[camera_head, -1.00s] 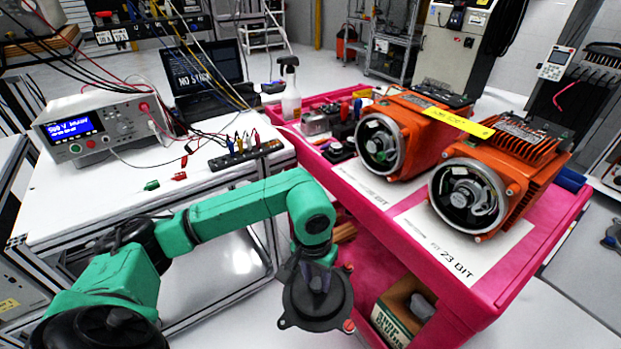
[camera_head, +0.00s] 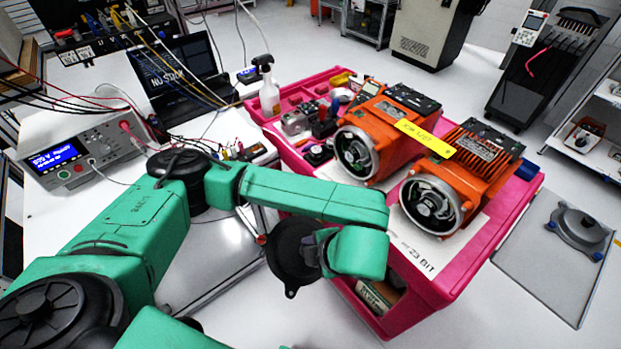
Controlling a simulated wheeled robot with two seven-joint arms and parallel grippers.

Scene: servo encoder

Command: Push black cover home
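A round black cover (camera_head: 292,256) with small ears hangs at the end of my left arm, in front of the pink cart's near side. My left gripper (camera_head: 322,247) appears shut on it; the fingers are partly hidden by the green wrist. Two orange servo motors stand on the cart with open round ends facing me: the left motor (camera_head: 384,118) and the right motor (camera_head: 468,172). The held cover is apart from both, lower and to the left of the right motor. My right gripper is not in view.
The pink cart (camera_head: 440,292) holds a spray bottle (camera_head: 269,92) and small parts at its far left. A yellow label (camera_head: 427,138) bridges the motors. Another dark round cover (camera_head: 578,229) lies on a grey mat (camera_head: 532,262) at right. A bench meter (camera_head: 75,157) stands left.

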